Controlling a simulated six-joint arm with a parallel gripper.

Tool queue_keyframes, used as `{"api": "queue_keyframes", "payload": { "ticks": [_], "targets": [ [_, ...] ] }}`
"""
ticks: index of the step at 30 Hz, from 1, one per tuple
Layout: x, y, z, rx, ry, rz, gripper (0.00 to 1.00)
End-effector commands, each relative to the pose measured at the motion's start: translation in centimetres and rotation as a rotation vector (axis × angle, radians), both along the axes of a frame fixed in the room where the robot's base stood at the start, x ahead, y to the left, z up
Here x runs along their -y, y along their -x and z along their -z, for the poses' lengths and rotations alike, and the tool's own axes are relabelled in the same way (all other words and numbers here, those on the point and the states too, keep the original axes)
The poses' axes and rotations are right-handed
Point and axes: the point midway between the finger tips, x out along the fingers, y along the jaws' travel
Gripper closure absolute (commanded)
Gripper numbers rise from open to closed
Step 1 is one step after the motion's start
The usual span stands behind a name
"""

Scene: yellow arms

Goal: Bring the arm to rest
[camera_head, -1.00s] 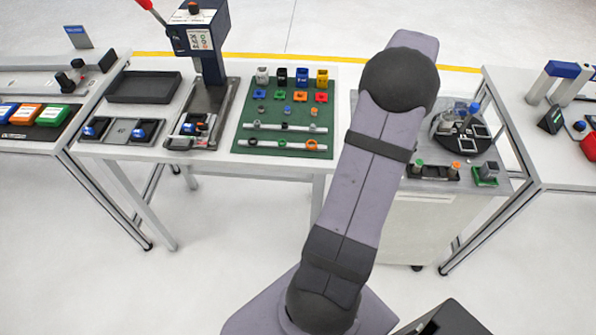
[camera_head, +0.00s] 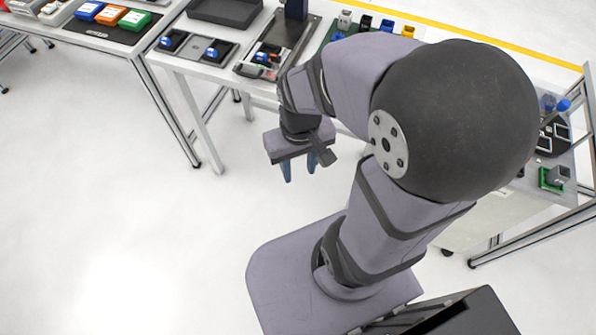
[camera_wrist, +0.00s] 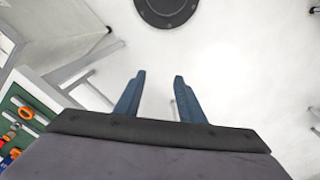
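My arm is folded, its big dark elbow joint filling the right-centre of the head camera view. My gripper (camera_head: 300,172) hangs in front of the workbench, over the floor, with its two blue fingers pointing down. In the wrist view my gripper (camera_wrist: 159,77) shows its fingers apart with only pale floor between them. It is open and empty, touching nothing that I can see.
The white workbench (camera_head: 180,54) holds a black tray (camera_head: 225,10), two small blue parts in a grey holder and a press. My arm hides much of the green mat, which shows in the wrist view (camera_wrist: 44,118). Open floor (camera_head: 110,240) lies at left.

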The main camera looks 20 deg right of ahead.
Motion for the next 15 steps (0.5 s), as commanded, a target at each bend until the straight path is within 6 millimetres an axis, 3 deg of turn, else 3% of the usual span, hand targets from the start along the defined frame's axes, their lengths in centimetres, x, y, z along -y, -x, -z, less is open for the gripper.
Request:
{"api": "queue_keyframes", "payload": {
  "ticks": [4, 15],
  "targets": [
    [-0.81, 1.18, 0.26, -0.012, 0.001, -0.033, 0.64],
    [-0.81, 1.21, -0.45, -0.013, 0.001, -0.033, 0.64]
  ]
}}
